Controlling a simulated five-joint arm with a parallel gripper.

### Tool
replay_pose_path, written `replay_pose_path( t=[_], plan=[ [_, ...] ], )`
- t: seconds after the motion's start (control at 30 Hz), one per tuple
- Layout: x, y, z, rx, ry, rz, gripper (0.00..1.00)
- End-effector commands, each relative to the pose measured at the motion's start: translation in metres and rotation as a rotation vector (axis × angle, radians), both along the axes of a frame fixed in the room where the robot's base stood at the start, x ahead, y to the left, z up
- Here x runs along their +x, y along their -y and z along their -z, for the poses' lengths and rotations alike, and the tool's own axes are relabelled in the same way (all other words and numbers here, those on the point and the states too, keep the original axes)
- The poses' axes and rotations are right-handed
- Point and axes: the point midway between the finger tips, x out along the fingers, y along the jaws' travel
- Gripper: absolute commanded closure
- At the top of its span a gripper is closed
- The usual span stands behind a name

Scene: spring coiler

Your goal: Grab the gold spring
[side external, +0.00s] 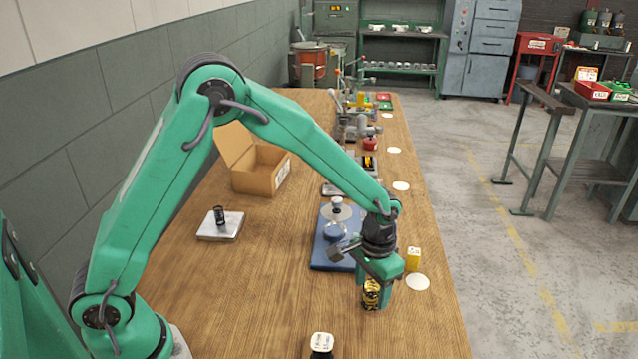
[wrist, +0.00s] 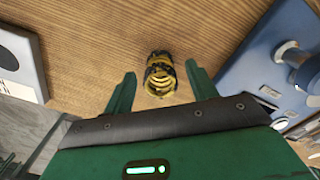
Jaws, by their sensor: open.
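The gold spring (side external: 371,294) stands on the wooden table near its front right, with black showing among its gold coils. In the wrist view the spring (wrist: 160,76) shows between and just beyond the tips of my gripper (wrist: 161,82). My gripper's two green fingers are apart, with bare wood showing on both sides of the spring. In the side view my gripper (side external: 376,285) reaches down at the spring, and its body hides part of it. I cannot tell there how far the fingers reach around the spring.
A blue machine base (side external: 325,250) stands close beside my gripper. A yellow block (side external: 413,259) and a white disc (side external: 417,282) lie to its right. The front table is mostly clear.

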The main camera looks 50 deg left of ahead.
Motion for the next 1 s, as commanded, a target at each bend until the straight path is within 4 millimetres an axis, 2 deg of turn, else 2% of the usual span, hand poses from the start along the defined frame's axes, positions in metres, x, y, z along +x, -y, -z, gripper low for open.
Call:
replay_pose_path(
  t=[0.1, 0.23, 0.73, 0.77, 1.0],
  plan=[
    [0.000, 0.000, 0.014, 0.000, -0.002, 0.000, 0.43],
    [0.000, 0.000, 0.021, 0.000, -0.001, 0.000, 0.43],
    [0.000, 0.000, 0.022, 0.000, 0.000, 0.000, 0.43],
    [0.000, 0.000, 0.022, 0.000, 0.000, 0.000, 0.45],
    [0.000, 0.000, 0.022, 0.000, 0.000, 0.000, 0.92]
  ],
)
